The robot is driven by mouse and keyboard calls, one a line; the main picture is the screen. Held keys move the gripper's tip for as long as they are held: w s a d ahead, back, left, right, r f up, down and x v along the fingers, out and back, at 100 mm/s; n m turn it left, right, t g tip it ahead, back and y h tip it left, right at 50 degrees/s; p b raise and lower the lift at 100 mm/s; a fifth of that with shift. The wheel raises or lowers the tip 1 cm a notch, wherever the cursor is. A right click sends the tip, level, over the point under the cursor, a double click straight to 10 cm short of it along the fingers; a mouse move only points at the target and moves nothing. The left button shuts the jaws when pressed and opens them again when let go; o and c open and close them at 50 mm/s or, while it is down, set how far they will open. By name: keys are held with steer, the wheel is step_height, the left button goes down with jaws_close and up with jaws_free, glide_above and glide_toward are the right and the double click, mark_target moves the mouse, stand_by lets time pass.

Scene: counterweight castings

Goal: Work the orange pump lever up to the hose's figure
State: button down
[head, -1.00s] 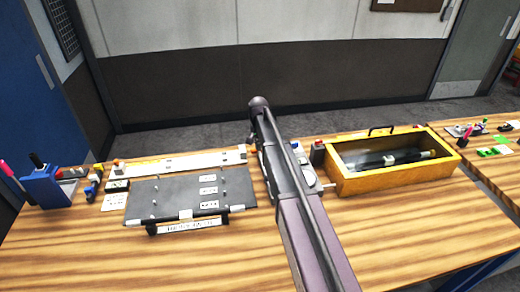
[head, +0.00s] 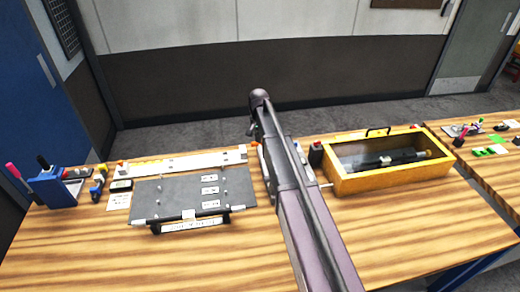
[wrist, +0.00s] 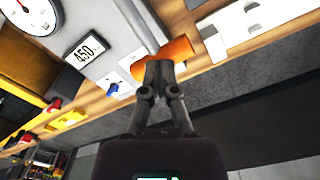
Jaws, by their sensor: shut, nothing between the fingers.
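In the wrist view the orange lever (wrist: 177,55) shows as a thick orange grip just past my fingertips. My gripper (wrist: 158,68) is shut and empty, its tips overlapping the lever's near side; I cannot tell whether they touch it. In the head view my arm hides the lever and my gripper. No hose can be made out for certain.
In the head view a yellow tray (head: 345,186) with a dark cylindrical part stands right of my arm. A dark grey panel (head: 165,193) and a blue holder (head: 58,188) lie to the left. The table's front (head: 130,255) is clear.

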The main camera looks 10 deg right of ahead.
steer(key=shift+r+p, duration=2.2)
steer(key=shift+r, duration=0.2)
steer(key=s+f+n+b, duration=0.2)
steer(key=s+f+b, duration=0.1)
steer(key=s, duration=0.7)
steer(key=s+f+n+b, duration=0.2)
steer(key=s+f+b, duration=0.2)
steer(key=s, duration=0.6)
steer(key=s+f+n+b, duration=0.2)
steer(key=s+f+b, duration=0.2)
steer(key=s, duration=0.6)
steer(key=shift+s+f, duration=0.15)
steer(key=shift+f, duration=0.05)
steer(key=w+r+n+p, duration=0.2)
steer(key=w+r+p, duration=0.3)
steer(key=w, duration=0.5)
steer(key=w+r+n+p, duration=0.2)
steer(key=w+r+p, duration=0.2)
steer(key=w, duration=0.6)
steer(key=w+r+n+p, duration=0.2)
steer(key=w+r+p, duration=0.3)
steer(key=w, duration=0.5)
steer(key=shift+w+r+p, duration=0.2)
steer(key=shift+r+p, duration=0.1)
steer(key=shift+r, duration=0.2)
